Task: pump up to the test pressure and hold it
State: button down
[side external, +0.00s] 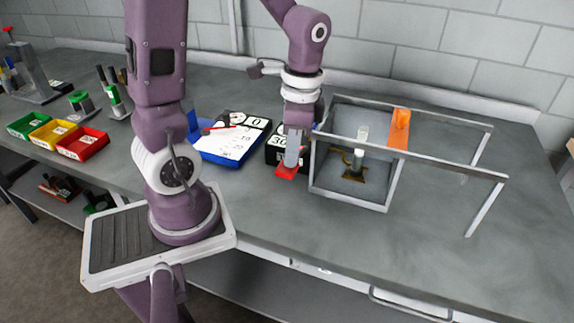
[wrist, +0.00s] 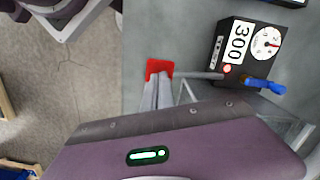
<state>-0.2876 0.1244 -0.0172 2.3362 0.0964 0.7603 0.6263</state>
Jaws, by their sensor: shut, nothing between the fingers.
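The black pump box (wrist: 232,40) carries a "300" label, a round white gauge (wrist: 266,43) with a red needle, a lit red lamp (wrist: 227,69) and a blue lever (wrist: 262,86). In the side view the box (side external: 272,158) is partly hidden behind my gripper. A grey rod (wrist: 200,75) runs from the box toward a red pad (wrist: 158,66), which also shows in the side view (side external: 286,173). My gripper (side external: 291,163) is shut and empty, pointing down with its fingertips at the red pad. I cannot tell whether they press on it.
A blue clipboard (side external: 205,153) with a sheet lies left. Green (side external: 32,123), yellow (side external: 50,136) and red (side external: 82,146) bins are farther left. The front bench is clear.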

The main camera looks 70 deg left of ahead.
jog(key=shift+f, duration=2.2)
jog(key=shift+w, duration=0.1)
jog(key=w, duration=0.1)
jog(key=w+d+r, duration=0.1)
jog(key=shift+w+d, duration=0.15)
jog(key=shift+w, duration=0.2)
notch_tip(320, 180, up, 7)
jog(key=shift+w+d, duration=0.15)
jog(key=shift+w, duration=0.15)
